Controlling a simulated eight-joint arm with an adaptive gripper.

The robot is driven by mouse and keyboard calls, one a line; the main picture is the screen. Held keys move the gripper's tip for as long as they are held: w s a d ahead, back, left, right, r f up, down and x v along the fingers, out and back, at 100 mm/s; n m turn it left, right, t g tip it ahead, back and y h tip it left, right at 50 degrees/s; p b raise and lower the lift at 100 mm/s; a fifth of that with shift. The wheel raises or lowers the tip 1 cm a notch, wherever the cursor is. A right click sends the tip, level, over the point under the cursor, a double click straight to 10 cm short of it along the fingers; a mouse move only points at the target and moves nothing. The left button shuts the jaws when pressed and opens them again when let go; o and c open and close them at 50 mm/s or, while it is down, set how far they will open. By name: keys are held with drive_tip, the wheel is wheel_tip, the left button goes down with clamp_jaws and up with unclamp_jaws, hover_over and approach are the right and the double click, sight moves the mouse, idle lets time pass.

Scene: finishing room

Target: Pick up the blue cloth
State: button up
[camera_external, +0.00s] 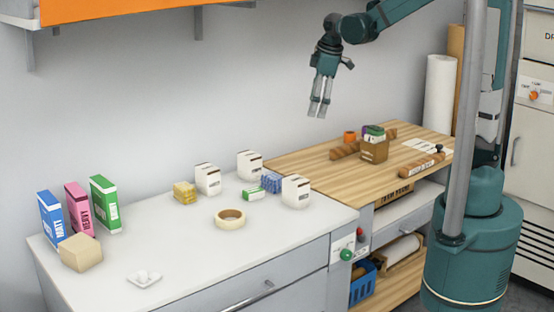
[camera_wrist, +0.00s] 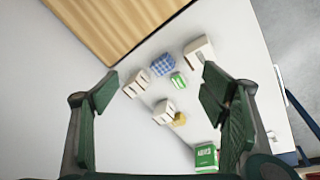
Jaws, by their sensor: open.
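The blue cloth (camera_external: 271,184) is a small folded, checked bundle on the white counter, near the seam with the wooden top. White cartons stand around it and a small green-and-white box lies close in front. In the wrist view the cloth (camera_wrist: 163,64) is between two white cartons, with the green box just beside it. My gripper (camera_external: 318,110) hangs in the air, well above the counter and to the right of the cloth, fingers pointing down. In the wrist view its fingers (camera_wrist: 157,92) are spread apart with nothing held between them.
White cartons (camera_external: 208,180) (camera_external: 249,166) (camera_external: 296,192) stand close to the cloth. A yellow bundle (camera_external: 185,192) and a tape roll (camera_external: 230,218) lie left. Coloured boxes (camera_external: 106,204) stand far left. The wooden top (camera_external: 310,170) holds a brown box (camera_external: 374,150). The front counter is mostly clear.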

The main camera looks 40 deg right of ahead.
drive_tip(key=w+a+f+n+g+b, duration=0.1)
drive_tip(key=w+a+f+n+b, duration=0.25)
drive_tip(key=w+f, duration=0.6)
drive_tip(key=n+g+b, duration=0.1)
drive_tip(key=n+g, duration=0.1)
drive_tip(key=n, duration=0.2)
hover_over(273, 175)
drive_tip(key=f, duration=1.3)
drive_tip(key=shift+s+d+f, duration=0.15)
drive_tip(key=shift+s+d, duration=0.1)
drive_tip(key=shift+s, duration=0.05)
drive_tip(key=shift+w+a+f, duration=0.2)
drive_tip(key=shift+f, duration=0.45)
drive_tip(key=shift+f+b, duration=0.4)
drive_tip(key=shift+f, duration=0.85)
drive_tip(key=shift+a+f+b, duration=0.15)
drive_tip(key=shift+f+b, duration=0.3)
drive_tip(key=shift+f, duration=2.2)
drive_tip(key=c, duration=1)
